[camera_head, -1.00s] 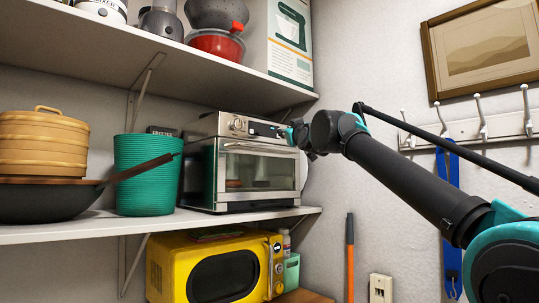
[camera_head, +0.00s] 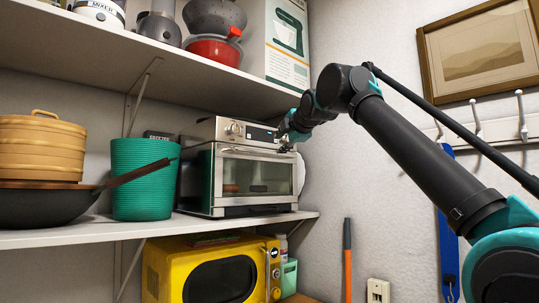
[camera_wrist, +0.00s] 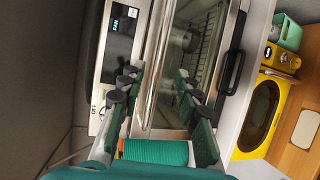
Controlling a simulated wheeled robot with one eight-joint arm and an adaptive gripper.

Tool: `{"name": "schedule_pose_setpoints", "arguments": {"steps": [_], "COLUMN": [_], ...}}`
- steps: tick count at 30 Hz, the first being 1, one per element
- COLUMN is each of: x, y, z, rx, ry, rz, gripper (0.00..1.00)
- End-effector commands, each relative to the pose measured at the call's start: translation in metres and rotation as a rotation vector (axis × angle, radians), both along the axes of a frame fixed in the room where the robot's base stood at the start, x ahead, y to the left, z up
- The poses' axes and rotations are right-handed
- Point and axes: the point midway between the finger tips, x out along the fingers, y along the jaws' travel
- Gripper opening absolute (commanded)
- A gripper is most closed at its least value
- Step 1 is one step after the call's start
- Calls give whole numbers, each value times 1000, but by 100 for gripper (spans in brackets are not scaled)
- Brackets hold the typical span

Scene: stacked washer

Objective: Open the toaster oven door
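The toaster oven (camera_head: 200,180) stands on the middle shelf, a silver box with a glass door (camera_head: 252,175) that is shut. In the wrist view the picture is turned, and the door's silver handle bar (camera_wrist: 156,65) runs from top to bottom beside the lit control panel (camera_wrist: 118,45). My gripper (camera_wrist: 158,80) is open, one finger over the panel side and the other over the glass (camera_wrist: 190,50). The bar shows between the fingers; I cannot tell whether it lies within their depth. In the head view my gripper (camera_head: 285,143) is at the oven's upper right front, its fingers hardly visible.
A green basket (camera_head: 138,185) and a dark pan (camera_head: 50,205) stand left of the oven. A yellow microwave (camera_head: 165,270) is below the shelf (camera_head: 100,232). The upper shelf (camera_head: 90,45) hangs above. The wall with hooks (camera_head: 476,120) is at right.

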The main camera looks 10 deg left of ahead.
Motion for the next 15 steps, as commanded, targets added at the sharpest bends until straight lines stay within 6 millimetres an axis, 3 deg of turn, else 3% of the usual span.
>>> {"name": "schedule_pose_setpoints", "arguments": {"steps": [9,15], "x": [56,83], "y": [31,46], "z": [-12,-17], "rx": [2,3], "ry": [0,0], "rz": [0,-1], "gripper": [33,33]}}
